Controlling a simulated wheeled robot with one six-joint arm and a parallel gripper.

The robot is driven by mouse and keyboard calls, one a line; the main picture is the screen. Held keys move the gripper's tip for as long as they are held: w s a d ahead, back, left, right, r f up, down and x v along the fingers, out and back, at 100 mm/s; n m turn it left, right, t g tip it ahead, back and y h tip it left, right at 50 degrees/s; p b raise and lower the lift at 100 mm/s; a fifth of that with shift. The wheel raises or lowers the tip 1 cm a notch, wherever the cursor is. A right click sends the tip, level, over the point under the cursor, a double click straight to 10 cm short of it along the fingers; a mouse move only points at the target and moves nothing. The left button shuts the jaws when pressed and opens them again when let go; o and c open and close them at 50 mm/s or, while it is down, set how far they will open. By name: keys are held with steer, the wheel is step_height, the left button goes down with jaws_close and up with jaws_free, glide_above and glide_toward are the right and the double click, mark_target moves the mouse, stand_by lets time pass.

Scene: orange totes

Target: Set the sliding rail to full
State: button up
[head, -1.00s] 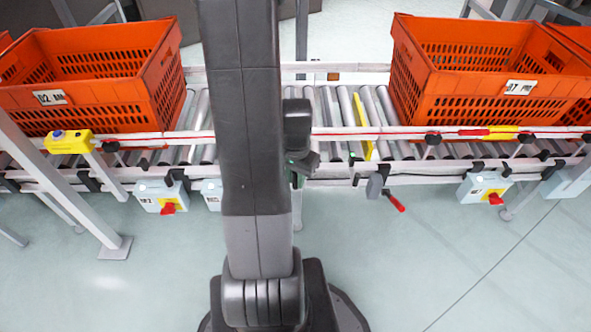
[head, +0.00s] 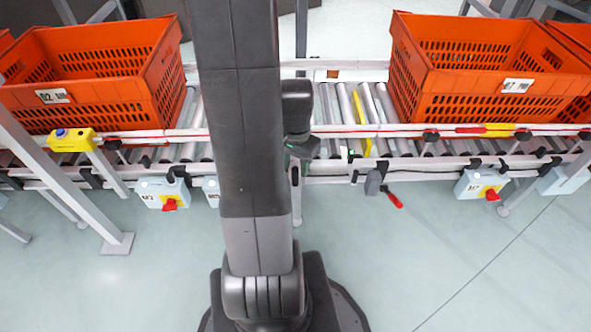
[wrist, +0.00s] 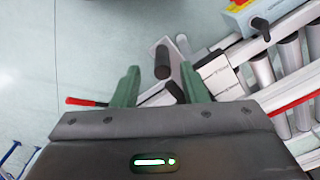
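A pale rail (head: 370,134) with a red stripe runs along the near side of the roller conveyor, with black knobs on it. Which part is the sliding rail is not clear from the views. My gripper (head: 302,150) is over the near edge of the conveyor, partly hidden by my arm. In the wrist view my gripper (wrist: 161,84) shows two green fingers spread apart. A black cylindrical knob (wrist: 162,62) appears between them, toward the tips; no contact shows. A red-handled lever (head: 392,200) hangs from the near frame; its red handle also shows in the wrist view (wrist: 86,102).
Orange totes stand on the conveyor at left (head: 80,100) and right (head: 475,95), with bare rollers between them. A yellow bar (head: 360,125) crosses the rollers. Light blue boxes with red switches (head: 163,193) hang under the near frame. The floor in front is clear.

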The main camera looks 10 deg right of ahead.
mark_target(295, 185)
step_height(295, 185, up, 9)
steer(key=p, duration=0.2)
steer(key=shift+f, duration=0.15)
steer(key=shift+f, duration=0.1)
step_height(295, 185, down, 14)
steer(key=b, duration=0.4)
steer(key=shift+b, duration=0.3)
steer(key=shift+w+d+r, duration=0.15)
steer(key=shift+w+r, duration=0.05)
steer(key=shift+w, duration=0.6)
